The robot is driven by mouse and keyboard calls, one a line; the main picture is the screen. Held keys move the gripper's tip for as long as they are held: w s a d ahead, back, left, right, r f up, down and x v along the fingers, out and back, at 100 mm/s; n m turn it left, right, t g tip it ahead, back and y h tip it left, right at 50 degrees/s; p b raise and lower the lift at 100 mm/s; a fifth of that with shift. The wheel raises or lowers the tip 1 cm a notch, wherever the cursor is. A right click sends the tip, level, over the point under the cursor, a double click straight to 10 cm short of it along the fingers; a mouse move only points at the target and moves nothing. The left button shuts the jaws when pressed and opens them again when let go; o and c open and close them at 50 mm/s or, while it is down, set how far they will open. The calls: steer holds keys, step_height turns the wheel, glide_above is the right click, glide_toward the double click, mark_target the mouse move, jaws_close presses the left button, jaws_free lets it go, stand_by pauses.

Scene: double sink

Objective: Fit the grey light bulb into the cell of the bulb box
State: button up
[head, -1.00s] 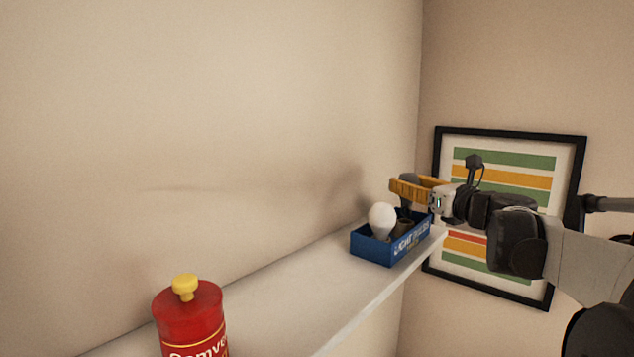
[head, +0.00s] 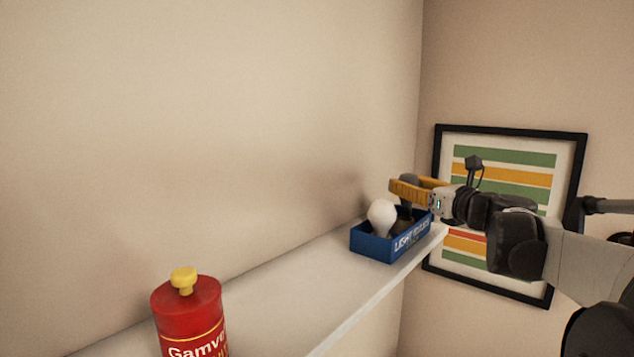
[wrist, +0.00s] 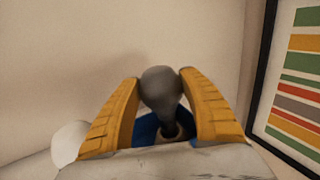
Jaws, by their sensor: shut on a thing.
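The blue bulb box (head: 372,247) stands on the white shelf near the corner. A white bulb (head: 382,216) sits in its left part, round end up. My gripper (head: 408,187) is over the right part of the box, its orange fingers shut on the grey light bulb (head: 409,181). In the wrist view the grey bulb (wrist: 161,88) is between the two fingertips (wrist: 160,95), its round end toward the camera and its narrow neck pointing down into the box. The box's walls and my fingers hide the neck's lower end, so I cannot tell how deep it is.
A red bottle (head: 188,315) with a yellow cap stands at the near left of the shelf (head: 290,290). The shelf between bottle and box is clear. A wall rises behind the shelf, and a framed striped picture (head: 500,160) hangs on the right wall behind my arm.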

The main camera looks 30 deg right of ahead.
mark_target(408, 204)
steer(key=shift+f+b, duration=1.1)
steer(key=shift+f, duration=0.55)
steer(key=o, duration=0.9)
steer(key=s, duration=1.2)
steer(key=shift+a, duration=0.35)
steer(key=shift+d, duration=0.1)
